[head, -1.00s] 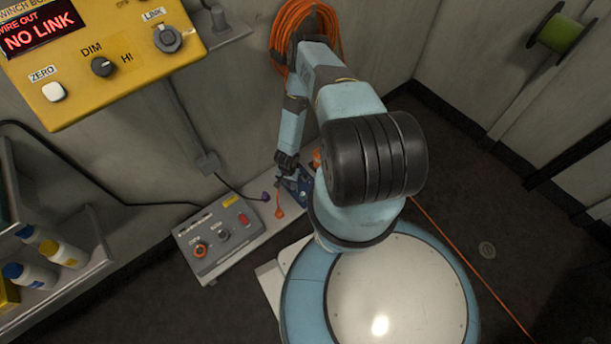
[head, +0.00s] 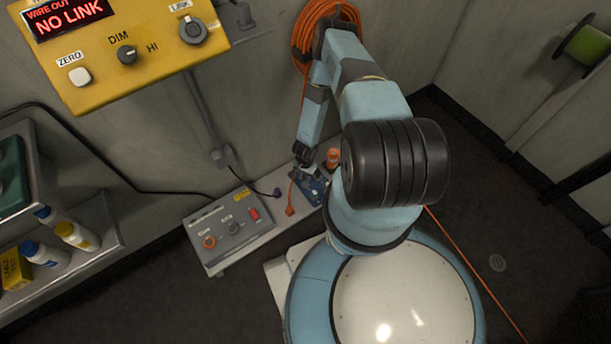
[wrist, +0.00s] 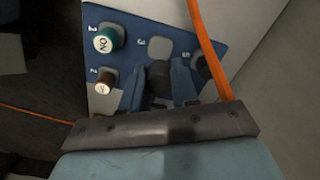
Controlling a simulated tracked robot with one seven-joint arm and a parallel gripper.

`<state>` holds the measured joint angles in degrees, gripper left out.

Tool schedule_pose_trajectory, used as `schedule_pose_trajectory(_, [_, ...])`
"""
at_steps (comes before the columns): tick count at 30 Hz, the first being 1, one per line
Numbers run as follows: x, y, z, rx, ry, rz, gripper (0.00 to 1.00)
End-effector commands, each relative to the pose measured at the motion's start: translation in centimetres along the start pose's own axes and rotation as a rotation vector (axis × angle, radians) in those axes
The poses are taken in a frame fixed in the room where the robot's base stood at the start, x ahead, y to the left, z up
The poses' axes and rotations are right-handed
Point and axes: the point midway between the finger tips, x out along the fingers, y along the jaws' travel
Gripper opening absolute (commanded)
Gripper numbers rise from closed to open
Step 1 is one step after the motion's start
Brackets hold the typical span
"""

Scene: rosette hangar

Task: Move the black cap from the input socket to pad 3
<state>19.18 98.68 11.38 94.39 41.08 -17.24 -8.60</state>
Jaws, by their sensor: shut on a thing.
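A blue plate with numbered pads (wrist: 130,32) lies below my gripper; it also shows in the head view (head: 318,191). My gripper (wrist: 160,88) is shut on a dark cap (wrist: 160,74), apparently the black cap, mostly hidden between the fingers. Pad 3 (wrist: 160,48) is a bare grey square beside the label 3, just beyond the held cap. Whether the cap is seated or lifted I cannot tell. In the head view my gripper (head: 304,174) is at the plate's upper left, and the cap is too small to make out.
A green ON cap (wrist: 107,40) and a brown cap (wrist: 105,82) stand on the plate's left. A grey control box (head: 228,230) stands left of the plate.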

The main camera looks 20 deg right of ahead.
Motion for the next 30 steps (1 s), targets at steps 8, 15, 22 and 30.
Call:
schedule_pose_trajectory(8, [2.3,0.1,0.0,0.001,0.0,0.001,0.0])
schedule_pose_trajectory(15, [4.0,0.1,-0.1,0.0,0.0,0.0,0.0])
schedule_pose_trajectory(22, [4.7,0.1,-0.1,0.0,0.0,0.0,0.0])
schedule_pose_trajectory(30, [4.8,0.1,-0.1,0.001,0.0,0.0,0.0])
